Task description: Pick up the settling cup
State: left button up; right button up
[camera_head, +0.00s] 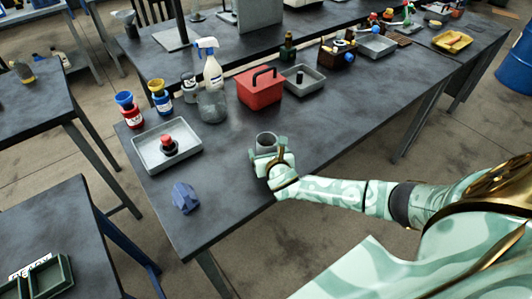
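A small grey open-topped cup (266,139), which looks like the settling cup, stands upright near the front edge of the dark table (330,115). My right gripper (270,153) comes from the right and is at the cup, with its pale green fingers at the cup's near side and right side. The fingers and hand hide the lower part of the cup. I cannot tell whether the fingers press on it or stand open around it. My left gripper is not in view.
A grey tray (141,147) holds a small dark, red-topped bottle (169,145). A blue faceted object (185,197) lies left of the cup. A glass jar (212,106), spray bottle (210,65) and red box (260,91) stand behind. The table right of the cup is clear.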

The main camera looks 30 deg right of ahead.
jog(key=shift+w+f, duration=0.1)
jog(key=shift+w, duration=0.1)
jog(key=shift+s, duration=0.1)
jog(key=c, duration=1.2)
